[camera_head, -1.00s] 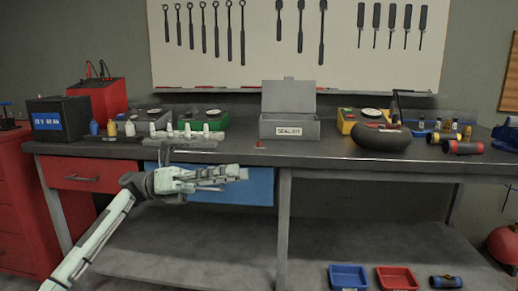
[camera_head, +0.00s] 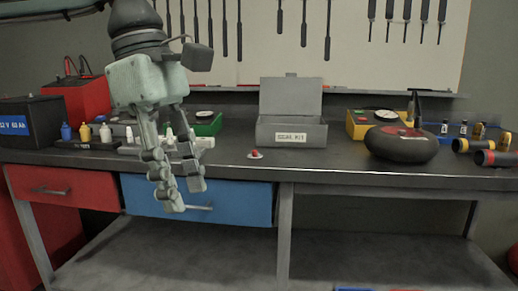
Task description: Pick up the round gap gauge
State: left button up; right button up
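A small pale disc with a red piece on top (camera_head: 255,154) lies on the dark bench top, in front of the grey seal kit box. It looks like the round gap gauge, but it is too small to be sure. My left gripper (camera_head: 184,197) points down at the bench's front edge, to the left of the disc and well apart from it. Its two fingers are spread with nothing between them. It hides part of the blue drawer and some small items behind. My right gripper is not in view.
The open seal kit box (camera_head: 291,133) stands at the back centre. A dark round object (camera_head: 401,147) is to the right. White bottles and a green box (camera_head: 206,124) stand behind my gripper. A blue drawer (camera_head: 240,203) is below.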

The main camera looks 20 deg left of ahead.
aim_at(255, 156)
jog(key=i+j, duration=0.2)
jog(key=i, duration=0.25)
jog(key=i+j, duration=0.2)
jog(key=i, duration=0.3)
jog(key=i+j, duration=0.2)
jog(key=i, duration=0.25)
